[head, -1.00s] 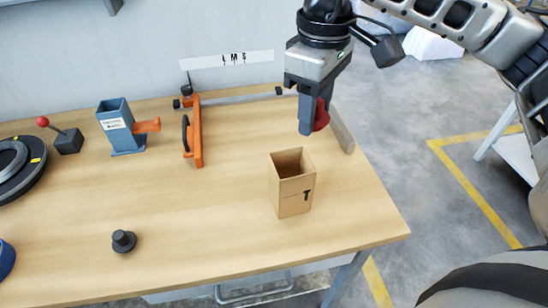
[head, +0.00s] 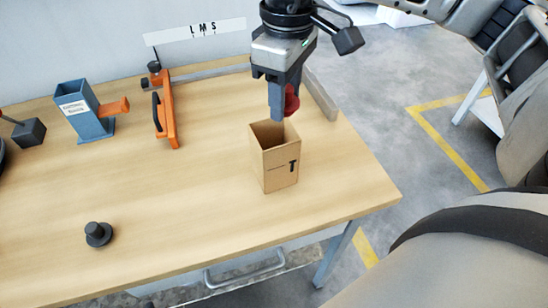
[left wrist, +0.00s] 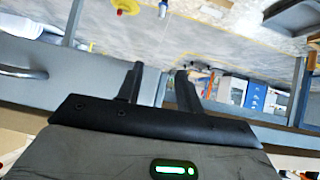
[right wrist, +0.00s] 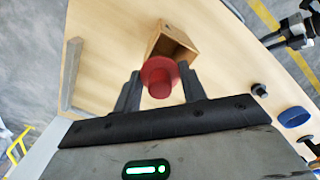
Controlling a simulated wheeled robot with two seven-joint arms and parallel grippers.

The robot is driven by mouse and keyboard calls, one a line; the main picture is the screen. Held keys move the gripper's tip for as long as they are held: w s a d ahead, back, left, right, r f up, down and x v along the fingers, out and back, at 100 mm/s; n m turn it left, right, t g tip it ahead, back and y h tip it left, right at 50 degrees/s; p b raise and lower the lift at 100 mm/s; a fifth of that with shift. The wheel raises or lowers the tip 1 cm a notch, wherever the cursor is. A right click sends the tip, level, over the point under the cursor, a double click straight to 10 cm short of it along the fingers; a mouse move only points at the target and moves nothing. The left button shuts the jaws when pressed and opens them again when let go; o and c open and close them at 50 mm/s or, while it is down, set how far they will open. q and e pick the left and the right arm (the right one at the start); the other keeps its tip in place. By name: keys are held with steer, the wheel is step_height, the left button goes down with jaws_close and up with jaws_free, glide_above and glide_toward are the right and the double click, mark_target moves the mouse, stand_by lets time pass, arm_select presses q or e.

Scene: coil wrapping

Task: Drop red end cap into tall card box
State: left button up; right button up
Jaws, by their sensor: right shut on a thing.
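The red end cap (right wrist: 160,76) is a round disc with a stub, held between the fingers of my right gripper (right wrist: 158,92) in the right wrist view. In the head view the red end cap (head: 291,101) shows at the fingertips of my right gripper (head: 280,108), above the box's back edge. The tall card box (head: 275,168) stands upright and open-topped on the table; its opening also shows beyond the cap in the right wrist view (right wrist: 168,46). My left gripper (left wrist: 158,85) shows only in the left wrist view, its fingers apart with nothing between them.
The wooden table (head: 190,190) has clear room left of the box. A black knob-like part (head: 98,234) lies at the front left. A blue dispenser (head: 85,112) and an orange tool (head: 166,112) stand at the back. A grey bar (head: 321,95) lies along the right edge.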

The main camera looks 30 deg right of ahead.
steer(key=o, duration=1)
steer(key=shift+o, duration=0.2)
step_height(320, 180, up, 7)
steer(key=shift+r+b, duration=0.1)
steer(key=shift+b, duration=0.2)
arm_select(q)
steer(key=shift+s+a+r+p, duration=0.1)
steer(key=shift+a+r+p, duration=0.25)
steer(key=shift+p, duration=0.9)
arm_select(e)
step_height(320, 180, up, 9)
